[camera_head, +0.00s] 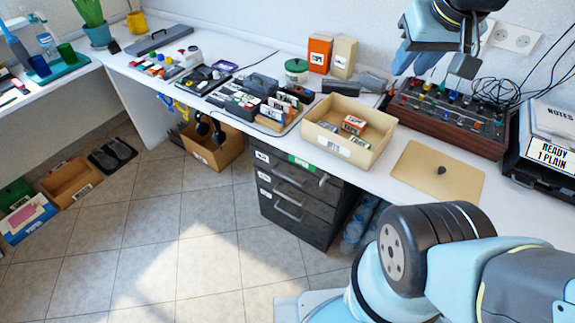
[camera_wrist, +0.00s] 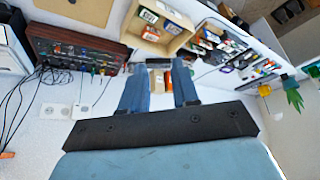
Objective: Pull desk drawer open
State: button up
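The desk drawer unit (camera_head: 292,228) is a dark grey cabinet under the white desk in the head view, with stacked drawer fronts. The top drawer (camera_head: 268,160) has a green label on its front and sits close under the desk edge. Light bar handles (camera_head: 288,190) show on the fronts. The drawers look shut. My gripper (camera_head: 434,66) is high at the upper right, above the back of the desk and well away from the drawers. In the wrist view its two blue fingers (camera_wrist: 158,80) are apart with nothing between them. The drawer unit cannot be made out there.
The desk holds a cardboard box (camera_head: 340,157), a mixer (camera_head: 448,112) with cables, a tan board (camera_head: 437,172) and a tray of discs (camera_head: 262,100). A box with headphones (camera_head: 212,150) stands left of the drawers. The tiled floor before the drawers is clear.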

jog(key=w+a+f+n+g+h, duration=0.2)
jog(key=w+a+f+n+h, duration=0.1)
jog(key=w+a+f+n, duration=0.4)
jog(key=w+a+f+n+g+h, duration=0.25)
jog(key=w+f+n, duration=0.35)
jog(key=f, duration=0.4)
jog(key=w+a+f+n+g+h, duration=0.2)
jog(key=w+a+f+n+h, duration=0.1)
jog(key=w+a+f+n, duration=0.4)
jog(key=s+a+f+n+t+h, duration=0.1)
jog(key=a+f+n+t+h, duration=0.25)
jog(key=f, duration=0.65)
jog(key=a+f+n+t+h, duration=0.15)
jog(key=a+f+n, duration=0.25)
jog(key=f+n, duration=0.5)
jog(key=n+t+y, duration=0.1)
jog(key=n+t, duration=1.1)
jog(key=n, duration=0.2)
send_near(289, 179)
jog(key=x, duration=1)
jog(key=shift+w+f, duration=0.25)
jog(key=shift+f, duration=0.05)
